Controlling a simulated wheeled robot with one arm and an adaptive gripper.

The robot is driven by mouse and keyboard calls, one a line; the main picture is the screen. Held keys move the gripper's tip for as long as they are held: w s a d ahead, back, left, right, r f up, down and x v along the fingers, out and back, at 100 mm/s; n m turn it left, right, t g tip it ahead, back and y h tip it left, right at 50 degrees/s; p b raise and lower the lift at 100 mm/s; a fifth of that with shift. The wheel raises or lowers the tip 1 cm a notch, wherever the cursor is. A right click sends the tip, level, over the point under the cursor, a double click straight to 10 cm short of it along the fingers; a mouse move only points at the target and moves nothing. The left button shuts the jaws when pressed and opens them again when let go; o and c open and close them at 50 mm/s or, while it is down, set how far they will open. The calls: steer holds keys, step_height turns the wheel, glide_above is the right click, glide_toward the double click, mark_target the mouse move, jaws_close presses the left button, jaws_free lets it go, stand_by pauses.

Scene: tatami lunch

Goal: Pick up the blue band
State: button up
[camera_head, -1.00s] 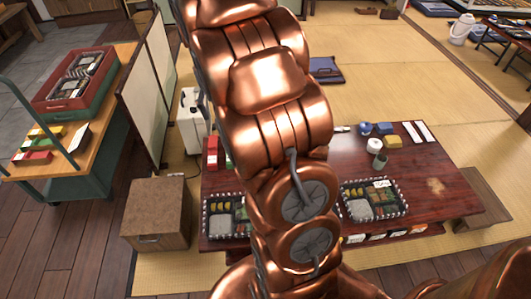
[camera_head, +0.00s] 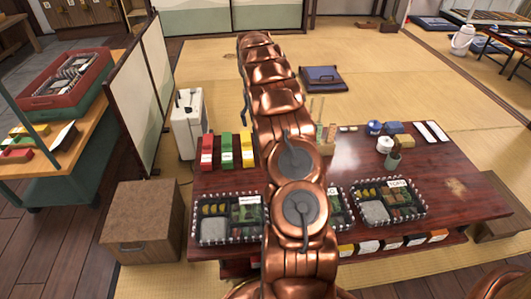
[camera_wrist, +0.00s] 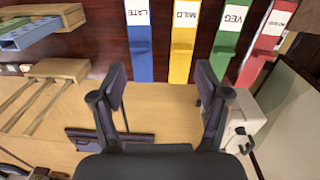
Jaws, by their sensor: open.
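The blue band (camera_wrist: 139,50), with a white label reading LATE, lies on the dark table at the upper left of the wrist view. Beside it, side by side, are the yellow band (camera_wrist: 182,48) labelled MILD, the green band (camera_wrist: 228,35) labelled VEG and a red band (camera_wrist: 264,42). My gripper (camera_wrist: 163,80) is open and empty; its left fingertip shows just left of the blue band's lower end. The yellow band shows between the fingers. In the head view the red band (camera_head: 207,151) and green band (camera_head: 227,150) are visible; my arm hides the blue one.
The low table (camera_head: 350,165) carries lunch boxes (camera_head: 228,217) with bead-like rims along its front edge. A white appliance (camera_head: 188,124) stands left of the table, beside a folding screen (camera_head: 155,65). A wooden rack (camera_wrist: 62,68) shows at the wrist view's left.

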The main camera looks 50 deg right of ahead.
steer(key=d+f, duration=0.1)
steer(key=f, duration=0.1)
steer(key=d+f+b, duration=0.1)
steer(key=d+f, duration=0.1)
steer(key=d+f+b, duration=0.1)
steer(key=f, duration=0.2)
steer(key=shift+d, duration=0.15)
steer(key=shift+d+f+b, duration=0.15)
steer(key=shift+f+b, duration=0.55)
steer(key=shift+f, duration=0.9)
steer(key=f, duration=0.1)
steer(key=f+b, duration=0.2)
steer(key=f, duration=0.1)
steer(key=shift+s+d, duration=0.15)
steer(key=shift+d, duration=0.2)
steer(key=shift+f+b, duration=0.3)
steer(key=shift+f, duration=0.15)
steer(key=shift+r, duration=0.1)
steer(key=c, duration=0.9)
steer(key=shift+o, duration=0.2)
